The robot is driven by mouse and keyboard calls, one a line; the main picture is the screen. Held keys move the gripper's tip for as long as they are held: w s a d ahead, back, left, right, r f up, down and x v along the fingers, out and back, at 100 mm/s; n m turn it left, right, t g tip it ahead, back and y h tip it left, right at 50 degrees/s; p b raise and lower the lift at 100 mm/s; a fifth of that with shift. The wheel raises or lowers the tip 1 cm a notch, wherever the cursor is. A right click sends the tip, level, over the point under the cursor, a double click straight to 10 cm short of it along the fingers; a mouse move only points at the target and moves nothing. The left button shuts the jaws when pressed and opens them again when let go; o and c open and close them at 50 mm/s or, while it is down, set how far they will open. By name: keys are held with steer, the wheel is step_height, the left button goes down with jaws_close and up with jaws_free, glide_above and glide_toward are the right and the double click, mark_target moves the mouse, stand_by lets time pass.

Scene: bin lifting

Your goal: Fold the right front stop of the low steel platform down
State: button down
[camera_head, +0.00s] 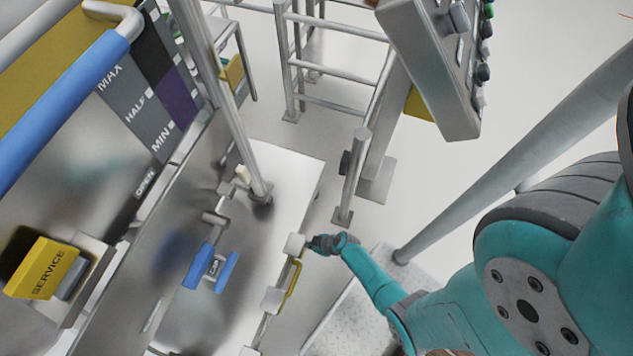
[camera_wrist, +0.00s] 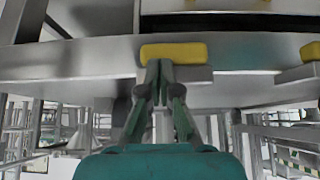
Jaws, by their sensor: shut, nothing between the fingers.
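The low steel platform (camera_head: 285,175) spans the lower middle of the head view. Along its front edge are pale blocks (camera_head: 294,245) and a yellow strip (camera_head: 293,280). In the wrist view, a yellow-topped stop (camera_wrist: 192,52) on a grey block stands at the platform edge (camera_wrist: 80,65), directly ahead of my gripper (camera_wrist: 160,68). My gripper's fingers are together and empty, with their tips overlapping the stop's lower part in the picture; I cannot tell if they touch it. In the head view my gripper (camera_head: 314,243) is beside the end pale block.
Another yellow-topped stop (camera_wrist: 311,52) is at the right in the wrist view. A blue-handled fitting (camera_head: 227,272) sits on the platform. A short post (camera_head: 352,178) and a control box (camera_head: 435,70) stand beyond my gripper. Open floor (camera_head: 535,75) lies at upper right.

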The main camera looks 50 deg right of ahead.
steer(key=v, duration=1.1)
steer(key=shift+s+r, duration=0.2)
steer(key=shift+s, duration=0.15)
steer(key=s+a+r+m+h, duration=0.1)
steer(key=s+a+r+h, duration=0.15)
steer(key=s+r, duration=0.25)
steer(key=s+a+r+m+t, duration=0.1)
steer(key=s+r+t, duration=0.1)
steer(key=r, duration=1.1)
steer(key=s+a+r+t, duration=0.2)
steer(key=r+t, duration=0.1)
steer(key=r, duration=1.1)
steer(key=s+a+r+m+t, duration=0.1)
steer(key=s+a+r+t, duration=0.1)
steer(key=r, duration=1.2)
steer(key=shift+s+m+t, duration=0.3)
steer(key=shift+s+t, duration=0.25)
steer(key=shift+t, duration=0.05)
steer(key=shift+a, duration=0.15)
